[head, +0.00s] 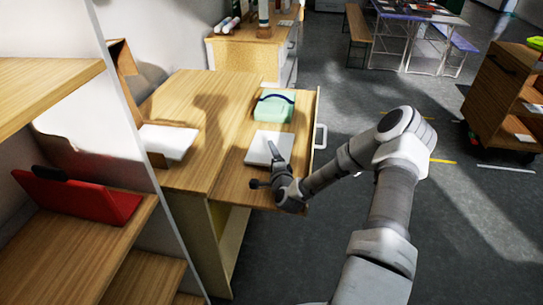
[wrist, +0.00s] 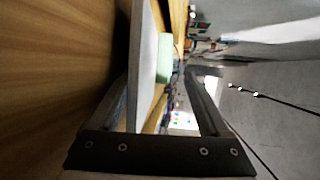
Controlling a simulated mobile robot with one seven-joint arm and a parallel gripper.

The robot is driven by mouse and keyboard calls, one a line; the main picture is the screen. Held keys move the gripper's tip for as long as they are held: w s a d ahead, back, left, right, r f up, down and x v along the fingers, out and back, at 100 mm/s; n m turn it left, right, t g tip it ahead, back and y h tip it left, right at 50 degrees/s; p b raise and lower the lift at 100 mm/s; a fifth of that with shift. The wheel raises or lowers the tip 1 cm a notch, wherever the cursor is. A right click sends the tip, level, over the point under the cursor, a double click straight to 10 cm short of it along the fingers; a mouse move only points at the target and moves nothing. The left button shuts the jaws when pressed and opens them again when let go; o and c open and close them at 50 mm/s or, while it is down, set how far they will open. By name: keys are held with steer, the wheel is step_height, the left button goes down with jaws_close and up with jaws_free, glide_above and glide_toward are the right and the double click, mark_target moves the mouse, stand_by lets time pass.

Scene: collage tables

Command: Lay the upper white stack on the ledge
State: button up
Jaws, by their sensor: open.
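A flat white stack (head: 264,146) lies on the lower wooden ledge (head: 236,183), in front of a mint green box. Another white stack (head: 168,141) lies at the left side of the higher wooden tabletop (head: 195,95). My gripper (head: 274,160) is at the near right edge of the stack on the ledge. In the wrist view my gripper (wrist: 168,85) is open, and a white slab (wrist: 146,60) shows edge-on between the fingers, closer to the left one. I cannot tell whether a finger touches it.
The mint green box (head: 274,108) with a dark blue handle stands on the ledge behind the stack. A white handle (head: 320,136) sticks out at the ledge's right. A shelf with a red case (head: 80,193) is at the left. Open floor lies to the right.

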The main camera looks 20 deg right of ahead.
steer(key=shift+f, duration=0.35)
